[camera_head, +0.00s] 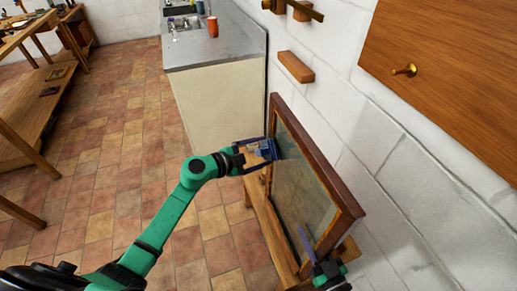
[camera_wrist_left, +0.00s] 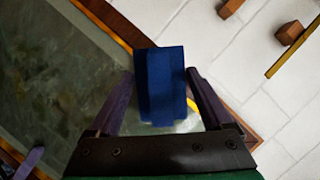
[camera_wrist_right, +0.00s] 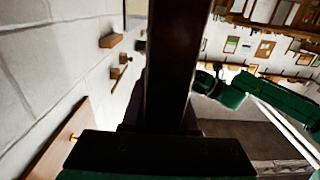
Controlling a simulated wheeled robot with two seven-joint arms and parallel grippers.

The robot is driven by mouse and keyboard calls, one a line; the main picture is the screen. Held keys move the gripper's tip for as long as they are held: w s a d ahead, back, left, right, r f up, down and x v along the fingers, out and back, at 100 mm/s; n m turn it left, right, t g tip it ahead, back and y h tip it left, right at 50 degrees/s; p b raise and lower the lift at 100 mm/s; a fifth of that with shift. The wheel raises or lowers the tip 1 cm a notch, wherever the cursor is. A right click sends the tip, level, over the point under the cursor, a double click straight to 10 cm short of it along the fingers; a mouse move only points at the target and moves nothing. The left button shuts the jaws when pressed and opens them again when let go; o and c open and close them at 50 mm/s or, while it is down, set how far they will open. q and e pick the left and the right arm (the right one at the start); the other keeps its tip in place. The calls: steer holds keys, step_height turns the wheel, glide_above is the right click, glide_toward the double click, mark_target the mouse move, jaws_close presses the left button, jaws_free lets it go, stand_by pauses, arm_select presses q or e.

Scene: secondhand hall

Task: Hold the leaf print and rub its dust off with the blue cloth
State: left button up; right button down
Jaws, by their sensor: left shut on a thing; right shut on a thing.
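The leaf print (camera_head: 300,190) stands tilted in a dark wooden frame by the white wall; its glass also shows in the left wrist view (camera_wrist_left: 60,75). Its picture is murky and no leaf can be made out. My left gripper (camera_head: 264,149) is shut on the blue cloth (camera_wrist_left: 160,80), at the far part of the glass. The cloth overlaps the glass; firm contact cannot be told. A pale dusty patch (camera_wrist_left: 188,123) shows beside it. My right gripper (camera_head: 317,247) is shut on the print's near frame edge, which fills the middle of the right wrist view (camera_wrist_right: 170,65).
A wooden bench (camera_head: 262,225) is under the print. A grey-topped counter (camera_head: 225,50) with an orange cup (camera_head: 212,27) stands beyond. Wooden blocks (camera_head: 296,67) and a board with a brass knob (camera_head: 455,80) are on the wall.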

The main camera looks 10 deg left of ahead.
mark_target(283, 173)
arm_select(q)
steer(key=shift+s+d, duration=0.4)
steer(key=shift+s, duration=0.15)
steer(key=shift+s+d, duration=0.4)
steer(key=shift+s, duration=0.2)
steer(key=shift+s+d, duration=0.35)
steer(key=shift+s, duration=0.25)
steer(key=shift+s, duration=0.1)
steer(key=shift+s+d, duration=0.75)
steer(key=shift+s, duration=0.35)
steer(key=shift+s, duration=0.1)
steer(key=shift+s+d, duration=0.75)
steer(key=shift+s, duration=0.35)
